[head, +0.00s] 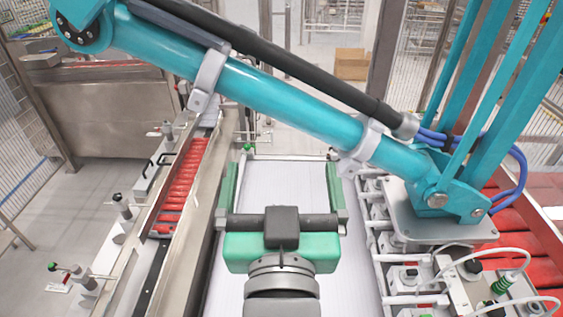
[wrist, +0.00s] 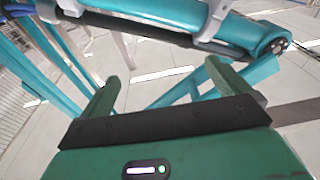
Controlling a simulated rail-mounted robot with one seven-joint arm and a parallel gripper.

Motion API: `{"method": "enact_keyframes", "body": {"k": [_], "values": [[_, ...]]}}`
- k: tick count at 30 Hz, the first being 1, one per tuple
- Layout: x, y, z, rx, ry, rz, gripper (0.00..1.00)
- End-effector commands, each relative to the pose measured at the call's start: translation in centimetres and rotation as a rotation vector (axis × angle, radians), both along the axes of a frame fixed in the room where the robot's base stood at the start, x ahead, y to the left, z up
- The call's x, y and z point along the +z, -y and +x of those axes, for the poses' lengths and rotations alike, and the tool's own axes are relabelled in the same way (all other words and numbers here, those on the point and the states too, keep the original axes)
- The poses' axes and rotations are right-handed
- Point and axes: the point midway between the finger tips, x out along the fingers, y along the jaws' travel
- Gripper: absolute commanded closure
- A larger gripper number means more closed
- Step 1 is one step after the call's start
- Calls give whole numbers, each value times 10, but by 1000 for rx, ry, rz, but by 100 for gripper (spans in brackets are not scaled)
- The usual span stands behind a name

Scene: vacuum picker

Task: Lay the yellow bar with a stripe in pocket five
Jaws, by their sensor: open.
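My gripper (head: 289,160) is green with a dark crossbar and is seen from behind in the head view. Its two fingers are spread wide, with nothing between them, above a white conveyor surface (head: 290,185). In the wrist view my gripper (wrist: 162,78) also shows open and empty, with pale floor and teal struts beyond it. I see no yellow bar with a stripe in either view. I cannot make out pocket five in either view.
A large teal beam (head: 265,90) with a black tube crosses above the conveyor, down to a grey plate (head: 435,225) at right. Red pieces (head: 183,185) fill a channel at left. White fixtures (head: 405,275) line the right side. A cardboard box (head: 350,64) stands at the back.

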Motion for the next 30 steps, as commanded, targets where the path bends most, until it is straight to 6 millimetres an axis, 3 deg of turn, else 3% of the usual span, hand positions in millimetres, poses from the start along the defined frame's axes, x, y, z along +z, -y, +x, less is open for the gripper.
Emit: {"method": "enact_keyframes", "body": {"k": [1,3,7,10,21,28,30], "values": [[41,0,-20,-1,133,-1,0],[83,0,-46,-1,284,-3,0],[122,0,-79,-2,438,-3,0],[130,0,-86,-3,469,-4,0],[128,0,-84,-2,464,-3,65],[127,0,-82,-3,457,-7,65],[113,0,-63,-15,393,-47,65]]}}
